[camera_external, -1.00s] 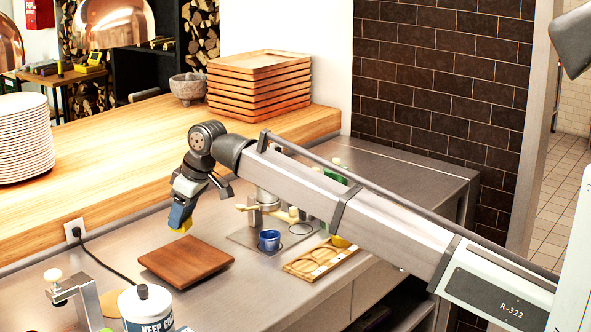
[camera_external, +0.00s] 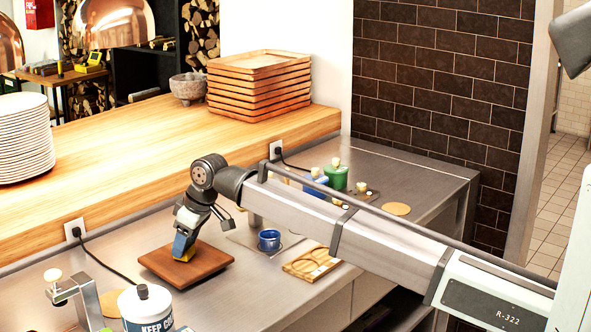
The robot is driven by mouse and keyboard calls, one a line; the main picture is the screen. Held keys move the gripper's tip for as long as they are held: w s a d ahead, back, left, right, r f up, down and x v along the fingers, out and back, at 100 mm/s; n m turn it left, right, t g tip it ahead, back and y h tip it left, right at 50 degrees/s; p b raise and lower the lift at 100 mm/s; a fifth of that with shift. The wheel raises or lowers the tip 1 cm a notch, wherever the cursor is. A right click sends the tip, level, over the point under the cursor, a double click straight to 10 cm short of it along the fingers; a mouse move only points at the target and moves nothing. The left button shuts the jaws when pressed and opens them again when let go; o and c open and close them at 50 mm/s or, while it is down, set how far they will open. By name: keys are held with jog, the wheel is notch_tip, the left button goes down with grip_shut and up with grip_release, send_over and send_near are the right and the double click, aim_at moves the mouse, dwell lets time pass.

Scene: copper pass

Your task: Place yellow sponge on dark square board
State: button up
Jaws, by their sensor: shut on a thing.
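The dark square board (camera_external: 210,259) is a reddish-brown wooden square lying flat on the steel counter. My gripper (camera_external: 184,249) is directly over it, pointing down. It is shut on the yellow sponge (camera_external: 187,254), whose lower edge shows below the fingers. The sponge is at the board's surface near its back middle; I cannot tell whether it is touching. Most of the sponge is hidden by the fingers.
A blue cup (camera_external: 269,240) and a small wooden tray (camera_external: 311,263) stand right of the board. Green and blue containers (camera_external: 336,177) stand further back, partly behind my arm.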

jog(key=o, duration=1)
jog(key=v, duration=1.2)
jog(key=shift+d, duration=0.1)
